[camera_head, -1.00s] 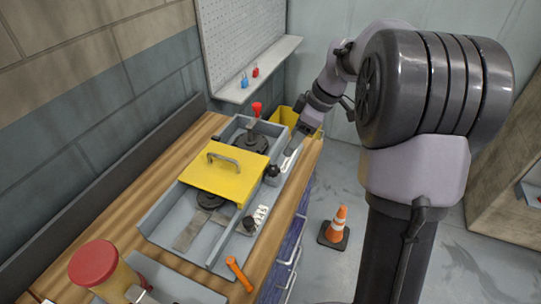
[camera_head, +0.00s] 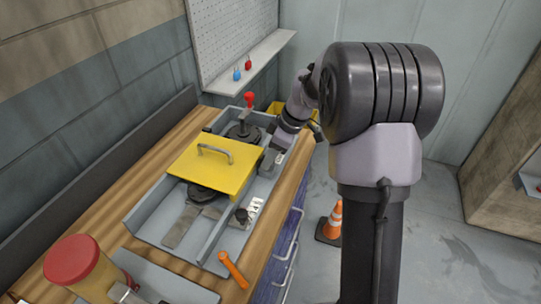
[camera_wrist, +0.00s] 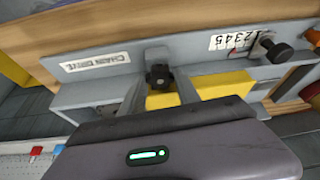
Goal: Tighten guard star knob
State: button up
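A black star knob (camera_wrist: 158,76) sits on the grey housing beside the CHAIN DRIVE label (camera_wrist: 95,62) in the wrist view, just beyond my gripper's body. The yellow guard (camera_head: 213,168) with its grey handle lies flat over the grey trough (camera_head: 150,219); parts of it show in the wrist view (camera_wrist: 222,84). In the head view my gripper (camera_head: 276,155) is at the guard's right edge and hides the star knob.
Another black knob (camera_head: 242,215) stands by a numbered scale (camera_head: 256,207). An orange-handled tool (camera_head: 233,269) lies on the wooden bench (camera_head: 288,178). A red-topped lever (camera_head: 249,100) rises behind the guard. A red-lidded jar (camera_head: 85,268) is at the front left; a traffic cone (camera_head: 332,222) is on the floor.

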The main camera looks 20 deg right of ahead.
grip_shut()
jog(key=shift+f+m+t+b, duration=0.25)
jog(key=shift+m+t+b, duration=0.05)
jog(key=shift+m+b, duration=0.55)
jog(key=m, duration=0.1)
jog(key=m+h+b, duration=0.1)
jog(key=m, duration=0.1)
jog(key=shift+s+a+r+t, duration=0.15)
jog(key=shift+r+t, duration=0.05)
jog(key=shift+t, duration=0.1)
jog(key=o, duration=0.8)
grip_release()
jog(key=p+v, duration=0.3)
jog(key=v, duration=0.5)
jog(key=p+v, duration=0.4)
jog(key=v, duration=0.5)
jog(key=shift+a+r, duration=0.2)
jog(key=shift+r, duration=0.1)
